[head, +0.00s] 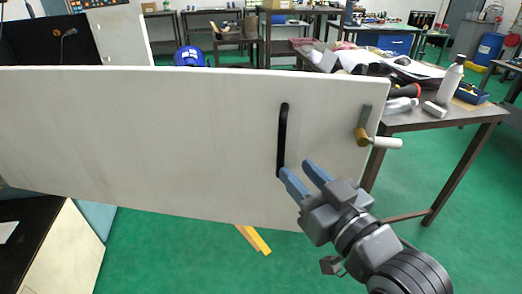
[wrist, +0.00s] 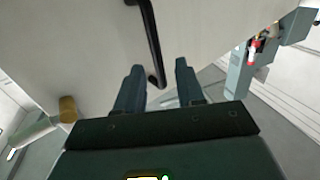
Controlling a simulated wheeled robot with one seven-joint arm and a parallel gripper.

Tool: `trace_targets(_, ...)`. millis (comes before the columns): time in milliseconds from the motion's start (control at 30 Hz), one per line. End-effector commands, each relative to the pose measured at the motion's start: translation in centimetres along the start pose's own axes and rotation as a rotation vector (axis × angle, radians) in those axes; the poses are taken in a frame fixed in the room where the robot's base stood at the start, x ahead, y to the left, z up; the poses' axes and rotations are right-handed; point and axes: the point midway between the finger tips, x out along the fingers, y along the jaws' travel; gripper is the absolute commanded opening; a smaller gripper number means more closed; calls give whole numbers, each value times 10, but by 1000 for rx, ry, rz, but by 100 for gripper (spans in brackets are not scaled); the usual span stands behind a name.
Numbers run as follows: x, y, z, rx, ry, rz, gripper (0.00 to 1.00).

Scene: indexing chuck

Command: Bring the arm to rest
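My gripper (head: 296,169) is in front of the white panel's right part, its two blue fingers spread apart. It is just below and right of the lower end of a black bar handle (head: 283,138) on the panel (head: 150,140). In the wrist view my gripper (wrist: 160,72) is also open, with nothing clamped. The lower end of the black handle (wrist: 150,35) shows in the gap between the fingertips; I cannot tell whether they touch it or the panel.
A brass-coloured knob (head: 362,137) with a white grip (head: 387,143) sticks out at the panel's right edge. A cluttered table (head: 445,112) with a white bottle (head: 450,80) stands behind, right. A dark-topped cabinet (head: 35,240) is at lower left. Green floor (head: 180,250) is open below.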

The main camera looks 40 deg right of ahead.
Motion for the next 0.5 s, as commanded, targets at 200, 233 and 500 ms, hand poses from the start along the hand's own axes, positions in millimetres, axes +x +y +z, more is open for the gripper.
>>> trace_targets(200, 0, 0, 0, 0, 0, 0, 38)
trace_targets(233, -1, 0, 1, 0, -1, -1, 38)
trace_targets(500, -48, -19, 36, 4, -69, -60, 38)
